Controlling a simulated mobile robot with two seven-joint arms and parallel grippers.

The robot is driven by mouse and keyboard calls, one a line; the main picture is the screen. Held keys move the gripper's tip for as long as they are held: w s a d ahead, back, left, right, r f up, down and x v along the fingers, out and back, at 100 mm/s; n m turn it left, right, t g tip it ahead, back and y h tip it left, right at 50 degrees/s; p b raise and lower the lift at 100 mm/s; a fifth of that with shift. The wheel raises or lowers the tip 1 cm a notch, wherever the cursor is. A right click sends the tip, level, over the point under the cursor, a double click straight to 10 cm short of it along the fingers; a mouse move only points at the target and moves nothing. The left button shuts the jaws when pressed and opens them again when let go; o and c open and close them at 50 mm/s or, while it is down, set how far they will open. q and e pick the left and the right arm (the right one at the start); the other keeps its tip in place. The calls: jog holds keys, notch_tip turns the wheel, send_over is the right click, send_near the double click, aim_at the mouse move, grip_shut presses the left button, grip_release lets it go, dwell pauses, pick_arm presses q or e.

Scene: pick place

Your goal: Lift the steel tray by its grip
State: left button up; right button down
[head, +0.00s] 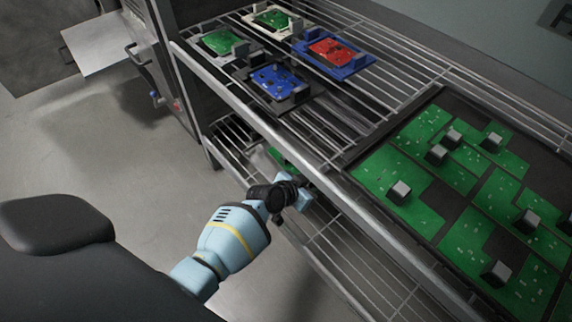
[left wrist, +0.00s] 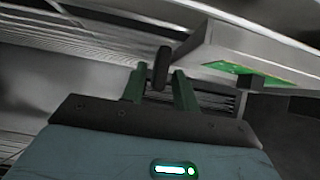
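The steel tray (left wrist: 235,42) shows in the left wrist view as a pale grey slab at upper right, with a green board edge (left wrist: 262,74) by its underside. A dark upright grip (left wrist: 161,66) stands at its left end. My left gripper (left wrist: 158,80) is open, with the grip between its two fingertips and a visible gap to the left finger. In the head view my left gripper (head: 300,196) reaches into the lower shelf, and its fingers are hard to make out. A green board (head: 283,160) shows partly behind the arm. My right gripper is in neither view.
The wire rack's upper shelf (head: 345,118) overhangs the lower shelf (head: 345,262). Several small boards in holders, such as the red one (head: 331,52), stand on top. A large dark tray (head: 372,150) with green boards lies at right. Open floor (head: 130,170) is at left.

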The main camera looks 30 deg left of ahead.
pick_arm(q)
grip_shut()
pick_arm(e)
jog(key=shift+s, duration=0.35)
pick_arm(q)
jog(key=shift+r, duration=0.1)
jog(key=shift+r+p, duration=0.85)
jog(key=shift+r, duration=0.15)
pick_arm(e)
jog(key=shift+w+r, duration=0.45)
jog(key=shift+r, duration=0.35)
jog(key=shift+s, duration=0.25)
